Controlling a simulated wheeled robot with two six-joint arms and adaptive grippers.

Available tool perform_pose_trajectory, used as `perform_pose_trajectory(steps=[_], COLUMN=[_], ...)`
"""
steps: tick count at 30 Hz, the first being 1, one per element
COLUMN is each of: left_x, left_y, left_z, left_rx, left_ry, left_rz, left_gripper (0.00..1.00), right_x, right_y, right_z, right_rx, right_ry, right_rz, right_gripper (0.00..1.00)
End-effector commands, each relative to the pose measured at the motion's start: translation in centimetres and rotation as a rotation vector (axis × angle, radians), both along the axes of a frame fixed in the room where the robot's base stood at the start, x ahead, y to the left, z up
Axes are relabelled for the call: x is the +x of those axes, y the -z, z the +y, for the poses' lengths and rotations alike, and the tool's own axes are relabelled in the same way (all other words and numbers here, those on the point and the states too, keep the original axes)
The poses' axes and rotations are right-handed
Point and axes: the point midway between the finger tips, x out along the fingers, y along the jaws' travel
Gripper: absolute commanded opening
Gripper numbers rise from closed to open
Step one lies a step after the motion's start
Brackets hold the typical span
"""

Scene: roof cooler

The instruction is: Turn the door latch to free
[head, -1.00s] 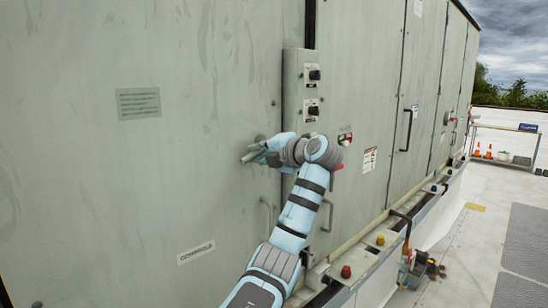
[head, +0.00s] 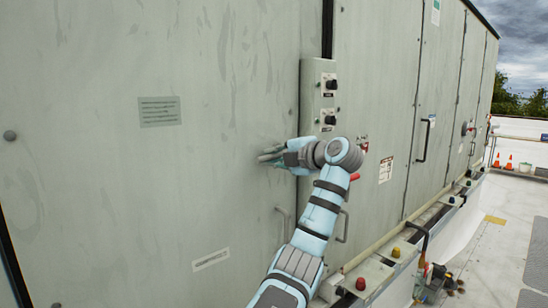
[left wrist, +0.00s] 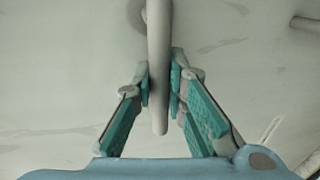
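The door latch handle (left wrist: 159,75) is a grey bar that runs down from the top of the left wrist view, with its round mount partly hidden behind it at the top. My left gripper (left wrist: 160,88) has one teal-padded finger on each side of the bar, and both pads appear to press against it. In the head view my left gripper (head: 285,156) is at the big grey door panel (head: 215,100), left of the control box. The handle's tip (head: 264,158) sticks out to the left of the fingers. My right gripper is not in view.
A control box (head: 317,95) with black knobs is just above and right of my gripper. Vertical door handles (head: 281,225) are below it. A ledge with red (head: 360,284) and yellow knobs runs along the base. Open roof floor lies at right.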

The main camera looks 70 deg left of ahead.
Motion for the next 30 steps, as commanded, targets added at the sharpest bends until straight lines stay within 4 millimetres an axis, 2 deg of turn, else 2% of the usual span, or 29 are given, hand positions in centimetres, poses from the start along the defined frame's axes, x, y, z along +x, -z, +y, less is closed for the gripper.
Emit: perform_pose_trajectory(steps=[1, 4, 14, 17, 27, 30], left_x=[0.0, 0.0, 0.2, 0.7, 3.4, 3.7], left_y=[0.0, 0.0, -0.1, -0.3, -2.0, -2.2], left_z=[0.0, 0.0, -0.3, -1.5, -9.7, -10.9], left_rx=[0.001, 0.0, 0.001, 0.002, -0.001, 0.001], left_ry=[0.001, 0.001, 0.002, 0.004, 0.006, 0.002], left_rz=[-0.001, -0.001, -0.001, -0.002, -0.003, -0.001], left_gripper=[0.19, 0.34, 0.34, 0.34, 0.34, 0.34], right_x=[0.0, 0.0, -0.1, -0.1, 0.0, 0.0], right_y=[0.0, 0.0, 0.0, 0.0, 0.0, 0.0], right_z=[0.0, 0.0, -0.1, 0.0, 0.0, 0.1], right_rx=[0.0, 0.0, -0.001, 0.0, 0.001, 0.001], right_ry=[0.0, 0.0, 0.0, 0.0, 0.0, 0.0], right_rz=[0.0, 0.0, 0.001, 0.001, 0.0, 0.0], right_gripper=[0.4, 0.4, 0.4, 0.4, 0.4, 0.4])
